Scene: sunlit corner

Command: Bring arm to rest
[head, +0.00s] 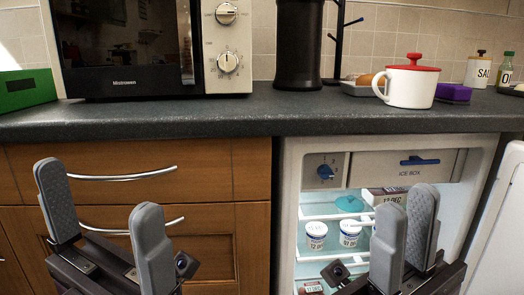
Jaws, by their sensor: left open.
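My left gripper (98,190) is in front of the wooden drawers at the lower left. Its two grey fingers stand up wide apart, with nothing between them. My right gripper (406,202) is at the lower right, in front of the open fridge. Its two grey fingers point up and overlap in the view, so the gap between them cannot be judged. No held thing shows at its fingertips. Both forearms are mostly out of view below the frame.
The dark counter (200,113) runs behind both grippers, above the drawers with metal handles (124,175). The fridge (291,200) holds white tubs (316,235); its door (503,230) stands open at right. A microwave (130,50) and a red-lidded mug (410,85) stand on the counter.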

